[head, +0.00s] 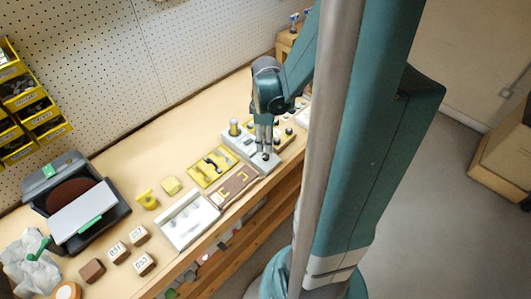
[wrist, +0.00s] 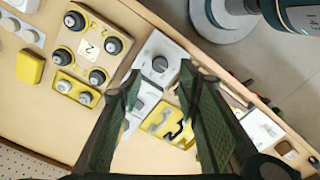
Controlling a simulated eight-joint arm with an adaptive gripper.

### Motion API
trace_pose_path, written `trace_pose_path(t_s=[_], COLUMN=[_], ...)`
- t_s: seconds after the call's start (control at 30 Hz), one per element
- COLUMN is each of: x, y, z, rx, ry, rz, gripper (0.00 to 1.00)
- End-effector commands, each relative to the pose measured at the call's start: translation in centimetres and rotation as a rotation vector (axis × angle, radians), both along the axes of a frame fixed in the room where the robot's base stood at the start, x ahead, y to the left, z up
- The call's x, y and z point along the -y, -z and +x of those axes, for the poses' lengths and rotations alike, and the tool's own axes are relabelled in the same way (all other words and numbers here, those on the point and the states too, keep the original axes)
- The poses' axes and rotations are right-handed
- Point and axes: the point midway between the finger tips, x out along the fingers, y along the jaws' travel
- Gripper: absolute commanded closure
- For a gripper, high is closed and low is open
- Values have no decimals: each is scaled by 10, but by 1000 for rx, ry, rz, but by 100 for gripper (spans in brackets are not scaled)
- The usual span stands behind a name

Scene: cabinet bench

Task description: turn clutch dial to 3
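A white block with a round grey knob (wrist: 159,64) shows just beyond my fingertips in the wrist view; its knob (head: 265,156) is below my gripper in the head view. A tan plate (wrist: 92,65) beside it carries several dark-rimmed round knobs, a white label reading 2 and small printed numbers. I cannot tell for sure which knob is the clutch dial or read its setting. My gripper (wrist: 158,82) is open, with nothing between its fingers. In the head view my gripper (head: 264,140) points down over the white block, its fingers partly hiding that area.
A yellow tray (head: 211,166) with dark parts, a white tray (head: 190,219) and several brown numbered blocks (head: 139,234) lie left on the bench. A dark machine (head: 75,195) stands far left. The bench's front edge runs close to the white block. My arm hides the bench's right end.

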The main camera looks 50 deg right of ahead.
Motion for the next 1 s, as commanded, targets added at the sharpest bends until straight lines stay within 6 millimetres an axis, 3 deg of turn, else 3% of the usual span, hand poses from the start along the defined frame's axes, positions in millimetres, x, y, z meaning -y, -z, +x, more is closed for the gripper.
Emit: trace_pose_path(t_s=[0.27,1.0], x=[0,0], y=[10,72], z=[0,0], rx=[0,0], ry=[0,0], rz=[0,0], gripper=[66,66])
